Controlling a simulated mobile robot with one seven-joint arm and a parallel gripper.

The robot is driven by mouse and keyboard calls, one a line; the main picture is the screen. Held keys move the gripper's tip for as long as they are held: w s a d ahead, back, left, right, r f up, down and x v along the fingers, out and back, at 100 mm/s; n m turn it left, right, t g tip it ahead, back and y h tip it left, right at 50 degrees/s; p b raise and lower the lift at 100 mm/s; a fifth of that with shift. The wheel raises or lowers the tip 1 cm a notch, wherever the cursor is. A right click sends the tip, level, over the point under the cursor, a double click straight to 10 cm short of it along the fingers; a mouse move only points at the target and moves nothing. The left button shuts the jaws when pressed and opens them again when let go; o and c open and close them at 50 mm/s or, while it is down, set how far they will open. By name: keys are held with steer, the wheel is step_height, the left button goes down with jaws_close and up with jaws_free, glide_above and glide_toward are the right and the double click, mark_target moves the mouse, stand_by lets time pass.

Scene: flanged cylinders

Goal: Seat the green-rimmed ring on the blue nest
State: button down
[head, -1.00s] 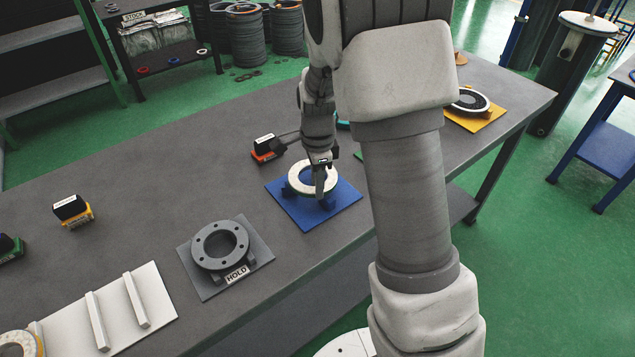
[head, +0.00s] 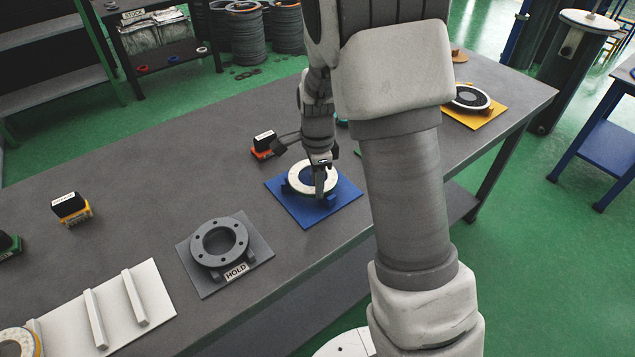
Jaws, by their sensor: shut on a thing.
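The blue nest (head: 284,204) is a flat blue plate with raised blue blocks, lying on the grey bench. A white ring (head: 296,181) is over the middle of the plate, at or just above the blocks. I cannot tell whether it rests fully on them, and no green rim shows clearly at this size. The fingers cover part of the ring, and the ring hides most of the blocks.
A grey HOLD plate (head: 258,254) bears a dark flanged ring (head: 203,252) to the left. A yellow plate (head: 490,118) with a ring stands at the right, partly behind my arm. A small orange-based block (head: 263,143) is behind the nest. A white rack (head: 158,292) lies front left.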

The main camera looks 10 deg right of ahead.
steer(key=c, duration=0.6)
jaws_free()
steer(key=shift+o, duration=0.2)
steer(key=shift+f, duration=0.1)
steer(key=shift+r+p, duration=2.9)
steer(key=shift+r, duration=0.65)
